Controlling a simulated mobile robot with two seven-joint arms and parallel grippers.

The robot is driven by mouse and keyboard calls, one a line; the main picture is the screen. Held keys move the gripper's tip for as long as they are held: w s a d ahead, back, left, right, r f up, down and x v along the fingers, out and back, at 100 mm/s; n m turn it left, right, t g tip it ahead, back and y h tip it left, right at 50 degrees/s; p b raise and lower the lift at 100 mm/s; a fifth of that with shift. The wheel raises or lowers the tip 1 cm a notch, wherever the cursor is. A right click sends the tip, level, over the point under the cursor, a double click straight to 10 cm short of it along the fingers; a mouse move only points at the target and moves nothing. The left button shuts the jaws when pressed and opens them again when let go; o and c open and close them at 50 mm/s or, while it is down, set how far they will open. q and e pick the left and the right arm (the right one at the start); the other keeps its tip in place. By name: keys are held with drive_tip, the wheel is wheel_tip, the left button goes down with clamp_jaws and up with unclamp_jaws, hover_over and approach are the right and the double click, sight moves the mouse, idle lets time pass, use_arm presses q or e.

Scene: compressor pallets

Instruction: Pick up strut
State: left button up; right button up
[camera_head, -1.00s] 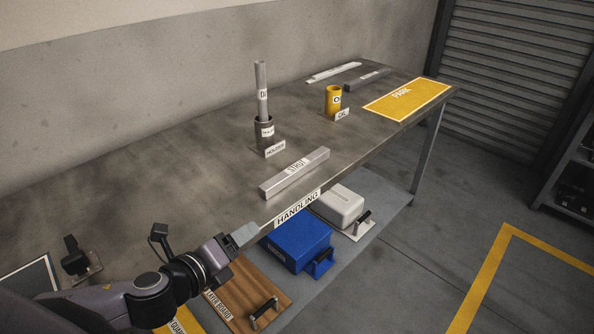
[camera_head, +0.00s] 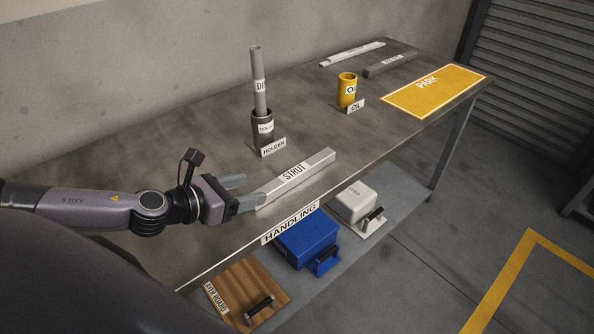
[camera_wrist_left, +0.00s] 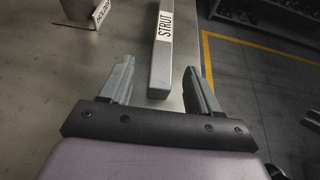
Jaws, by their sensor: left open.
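The strut (camera_head: 296,179) is a long grey bar with a white STRUT label, lying on the table near its front edge. My left gripper (camera_head: 246,192) is open at the strut's near left end. In the left wrist view the strut (camera_wrist_left: 161,62) runs away from me, and its near end lies between the two spread fingers of the gripper (camera_wrist_left: 157,85). The fingers look apart from the bar; their height over the table is hard to tell. My right gripper is in neither view.
Behind the strut stands a dark holder (camera_head: 263,131) with a grey rod (camera_head: 259,82) upright in it. A yellow OIL cup (camera_head: 347,90) and a yellow PARK area (camera_head: 432,90) lie farther right. Blue (camera_head: 306,240) and white (camera_head: 358,203) boxes sit on the lower shelf.

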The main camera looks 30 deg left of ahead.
sight(271, 186)
use_arm(q)
drive_tip(key=shift+p+x, duration=0.7)
drive_tip(key=shift+x, duration=2.15)
drive_tip(key=shift+s+d+f, duration=0.15)
clamp_jaws()
